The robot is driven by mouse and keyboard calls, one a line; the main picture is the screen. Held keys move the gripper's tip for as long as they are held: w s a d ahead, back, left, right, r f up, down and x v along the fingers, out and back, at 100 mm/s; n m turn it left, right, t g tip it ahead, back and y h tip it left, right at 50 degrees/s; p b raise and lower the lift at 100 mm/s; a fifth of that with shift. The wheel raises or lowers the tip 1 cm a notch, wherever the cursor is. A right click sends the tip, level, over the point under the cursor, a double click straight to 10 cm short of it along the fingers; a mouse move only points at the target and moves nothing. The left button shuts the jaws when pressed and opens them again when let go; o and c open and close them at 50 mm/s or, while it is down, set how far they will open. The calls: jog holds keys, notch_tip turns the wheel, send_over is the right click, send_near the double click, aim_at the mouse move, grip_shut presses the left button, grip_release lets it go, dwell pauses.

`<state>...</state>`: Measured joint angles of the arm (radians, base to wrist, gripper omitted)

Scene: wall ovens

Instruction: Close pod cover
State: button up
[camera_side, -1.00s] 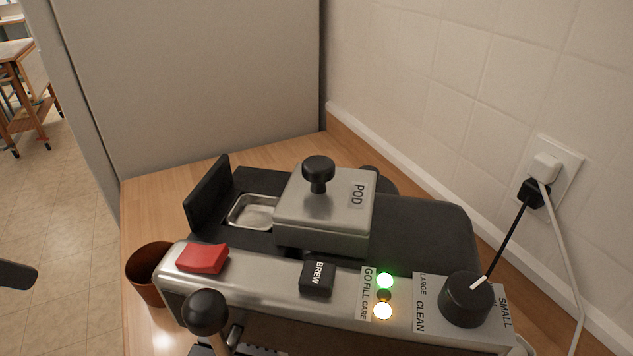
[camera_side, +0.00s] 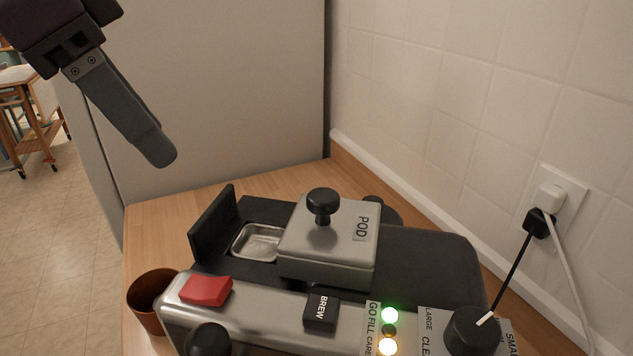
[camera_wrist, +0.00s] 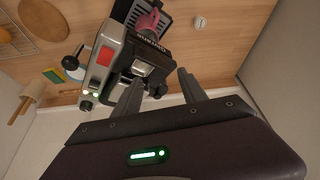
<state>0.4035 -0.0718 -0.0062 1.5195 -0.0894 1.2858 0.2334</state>
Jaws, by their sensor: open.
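The coffee machine (camera_side: 430,265) stands on the wooden counter. Its silver pod cover (camera_side: 330,240), marked POD with a black knob on top, sits on the dark top. Left of it is a shallow metal well (camera_side: 258,242), uncovered, with a black flap (camera_side: 213,225) standing upright at its left edge. My gripper (camera_side: 158,152) is above and left of the machine, apart from it, with one finger showing in the side view. In the wrist view my open, empty gripper (camera_wrist: 158,77) points toward the machine (camera_wrist: 125,50), whose lid details are too small to tell.
A red button (camera_side: 206,290), a black BREW button (camera_side: 320,310) and a dial (camera_side: 473,330) are on the machine's front. A brown cup (camera_side: 150,300) stands at its left. A cord runs to the wall outlet (camera_side: 560,195). Grey panel stands behind the counter.

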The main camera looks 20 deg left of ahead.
aim_at(324, 195)
jog(key=w+d+r+m+g+h, duration=0.15)
jog(key=d+m, duration=0.35)
jog(key=d, duration=0.8)
jog(key=shift+y, duration=0.25)
jog(key=x, duration=0.7)
jog(key=shift+w, duration=0.35)
grip_shut()
